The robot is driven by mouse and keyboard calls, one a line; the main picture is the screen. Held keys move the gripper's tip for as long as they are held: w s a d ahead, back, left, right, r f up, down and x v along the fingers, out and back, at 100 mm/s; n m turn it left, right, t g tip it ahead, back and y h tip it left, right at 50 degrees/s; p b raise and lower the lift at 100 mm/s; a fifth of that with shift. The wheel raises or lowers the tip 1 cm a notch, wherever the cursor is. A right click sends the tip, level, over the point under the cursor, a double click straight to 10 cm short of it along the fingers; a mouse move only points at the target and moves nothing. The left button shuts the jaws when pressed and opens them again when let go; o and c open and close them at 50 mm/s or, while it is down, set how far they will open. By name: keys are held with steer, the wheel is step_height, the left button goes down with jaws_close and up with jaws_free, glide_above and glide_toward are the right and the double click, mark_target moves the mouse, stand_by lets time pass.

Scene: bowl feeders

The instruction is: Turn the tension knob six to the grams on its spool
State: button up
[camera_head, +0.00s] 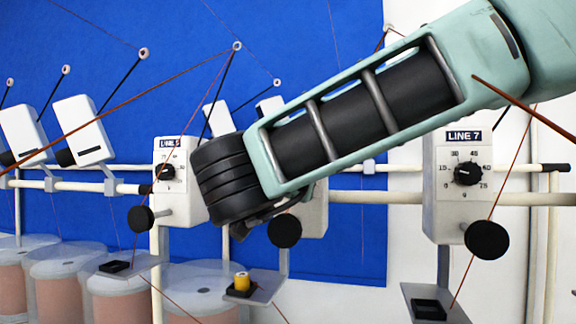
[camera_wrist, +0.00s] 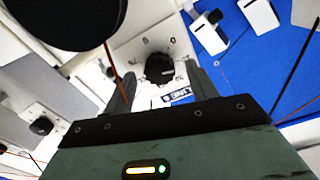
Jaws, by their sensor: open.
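The Line 6 tension knob (camera_wrist: 159,68) is a black dial on a white unit (camera_wrist: 135,50), whose upside-down label shows in the wrist view. My gripper (camera_wrist: 161,70) is open, with one finger on each side of the knob in that view; I cannot tell whether they touch it. In the head view my arm and gripper (camera_head: 240,232) hide the knob and most of its unit.
The Line 7 unit (camera_head: 464,220) stands at right with its own dial (camera_head: 467,173). The Line 5 unit (camera_head: 172,215) is at left. A black disc (camera_head: 284,230) sits below the Line 6 unit. Thin reddish yarns cross the space, and a rail (camera_head: 370,197) runs behind.

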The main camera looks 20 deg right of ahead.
steer(key=shift+w+d, duration=0.25)
steer(key=c, duration=1)
steer(key=shift+f+b, duration=0.15)
steer(key=shift+b, duration=0.25)
steer(key=m+b, duration=0.4)
steer(key=shift+f+b, duration=0.2)
steer(key=shift+b, duration=0.2)
steer(key=m+b, duration=0.3)
steer(key=b, duration=0.1)
steer(key=shift+r+m+b, duration=0.1)
steer(key=shift+m+b, duration=0.25)
steer(key=shift+m, duration=0.05)
steer(key=shift+r+m+b, duration=0.15)
steer(key=shift+m+b, duration=0.8)
steer(key=shift+m, duration=0.05)
